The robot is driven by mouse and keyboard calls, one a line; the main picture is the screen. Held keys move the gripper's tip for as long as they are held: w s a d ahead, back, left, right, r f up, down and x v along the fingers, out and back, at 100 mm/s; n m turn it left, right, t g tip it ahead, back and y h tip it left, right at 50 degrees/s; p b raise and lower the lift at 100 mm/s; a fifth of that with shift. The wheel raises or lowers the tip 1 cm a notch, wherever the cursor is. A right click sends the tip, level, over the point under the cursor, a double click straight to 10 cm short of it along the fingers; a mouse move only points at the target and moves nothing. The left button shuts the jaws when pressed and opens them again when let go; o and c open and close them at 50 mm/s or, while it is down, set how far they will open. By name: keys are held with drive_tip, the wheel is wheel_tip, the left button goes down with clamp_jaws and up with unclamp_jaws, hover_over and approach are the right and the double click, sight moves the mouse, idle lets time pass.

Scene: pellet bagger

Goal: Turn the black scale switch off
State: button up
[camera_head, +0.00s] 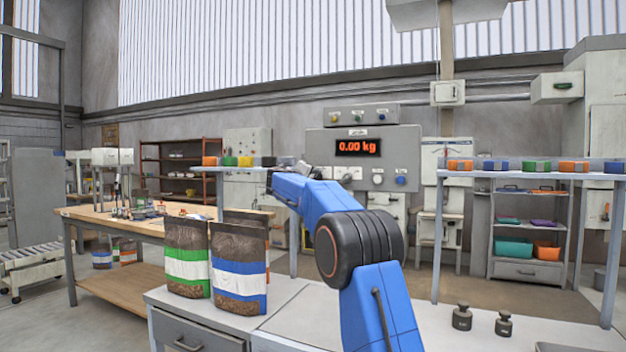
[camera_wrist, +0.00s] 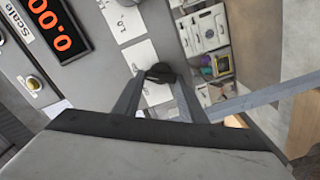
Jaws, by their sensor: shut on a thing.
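The scale panel (camera_head: 325,145) is a grey box with a lit red display (camera_head: 358,147) reading 0.00 kg. The panel and part of the display (camera_wrist: 62,32) also show in the wrist view, at the upper left. The black scale switch (camera_wrist: 161,71) sits at the upper middle of the wrist view, next to white label plates. My gripper (camera_wrist: 160,78) has its two grey fingers on either side of the switch and is shut on it. I cannot tell which way the switch points. In the head view my blue arm reaches to the panel's left part, and the switch cannot be made out.
Other controls, including a blue button (camera_head: 401,180), sit low on the panel's right. Two pellet bags (camera_head: 187,265) (camera_head: 239,275) stand left of my arm on the grey bench (camera_head: 290,300). Two dark weights (camera_head: 462,318) (camera_head: 504,325) stand at the right. A shelf with colored blocks is behind them.

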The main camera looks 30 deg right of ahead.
drive_tip(key=shift+n, duration=0.3)
drive_tip(key=n, duration=1.1)
drive_tip(key=shift+f, duration=0.4)
drive_tip(key=shift+n, duration=0.3)
drive_tip(key=o, duration=1.1)
drive_tip(key=shift+a, duration=0.1)
drive_tip(key=shift+c, duration=0.2)
drive_tip(key=v, duration=1.7)
drive_tip(key=shift+s+a, duration=0.15)
